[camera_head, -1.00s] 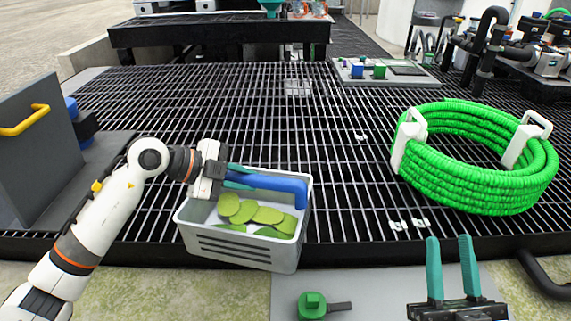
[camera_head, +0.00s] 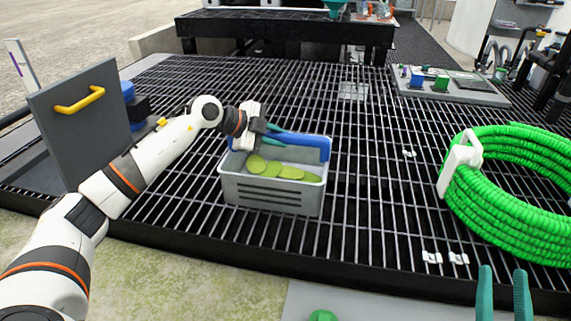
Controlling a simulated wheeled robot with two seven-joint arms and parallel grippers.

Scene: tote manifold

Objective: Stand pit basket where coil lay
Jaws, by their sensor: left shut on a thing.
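The grey basket (camera_head: 271,196) holds several green discs and has a blue handle (camera_head: 303,142). It is over the dark grating, left of the middle; I cannot tell whether it touches the bars. My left gripper (camera_head: 272,135) is shut on the blue handle at the basket's back side. A green coil (camera_head: 515,200) with white straps lies on the right part of the grating, cut off by the picture's edge. My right gripper (camera_head: 503,275) is open and empty at the bottom right, in front of the grating, with only its teal fingers showing.
Small white clips (camera_head: 445,257) sit on the grating (camera_head: 375,200) between basket and coil, where the bars are otherwise clear. A grey panel (camera_head: 85,115) with a yellow handle stands at left. A board with coloured blocks (camera_head: 450,88) lies at the back right.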

